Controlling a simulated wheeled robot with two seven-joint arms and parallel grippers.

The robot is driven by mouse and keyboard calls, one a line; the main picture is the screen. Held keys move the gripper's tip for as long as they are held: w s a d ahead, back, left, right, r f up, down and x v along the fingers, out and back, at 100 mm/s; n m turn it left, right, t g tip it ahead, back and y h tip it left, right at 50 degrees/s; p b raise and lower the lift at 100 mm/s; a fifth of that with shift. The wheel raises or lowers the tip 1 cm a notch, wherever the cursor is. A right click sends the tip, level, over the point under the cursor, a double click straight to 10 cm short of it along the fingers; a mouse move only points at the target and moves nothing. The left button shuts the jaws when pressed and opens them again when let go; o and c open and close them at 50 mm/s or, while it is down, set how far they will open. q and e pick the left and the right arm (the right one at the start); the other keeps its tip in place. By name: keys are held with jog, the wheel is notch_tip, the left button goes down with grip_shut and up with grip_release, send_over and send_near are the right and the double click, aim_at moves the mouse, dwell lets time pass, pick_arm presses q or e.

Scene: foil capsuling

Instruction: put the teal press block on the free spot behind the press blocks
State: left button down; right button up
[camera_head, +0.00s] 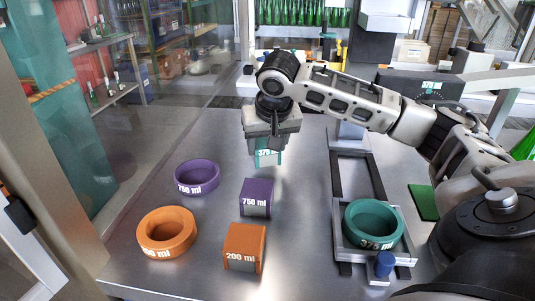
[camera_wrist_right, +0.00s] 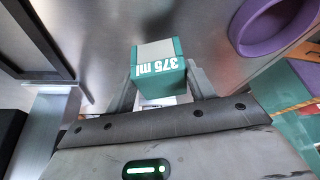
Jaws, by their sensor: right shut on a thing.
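The teal press block (camera_head: 268,158), marked 375 ml, is between the fingers of my right gripper (camera_head: 266,147), which points down and is shut on it. The gripper hides the block's upper part in the head view. In the right wrist view the teal block (camera_wrist_right: 160,72) sits between the fingers (camera_wrist_right: 165,92). It is behind the purple 750 ml press block (camera_head: 256,197), in line with it and the orange 200 ml press block (camera_head: 245,247). I cannot tell whether it touches the table. My left gripper is not in view.
A purple ring (camera_head: 196,177) and an orange ring (camera_head: 166,233) lie left of the blocks. A teal 375 ml ring (camera_head: 373,225) sits in a metal holder at the right, near a blue knob (camera_head: 384,264). The steel table (camera_head: 305,220) is clear between blocks and holder.

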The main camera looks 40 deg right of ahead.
aim_at(267, 152)
jog(key=shift+f, duration=1.45)
jog(key=shift+f, duration=0.15)
jog(key=o, duration=1)
jog(key=shift+o, duration=0.2)
jog(key=v, duration=1.2)
jog(key=shift+p, duration=0.4)
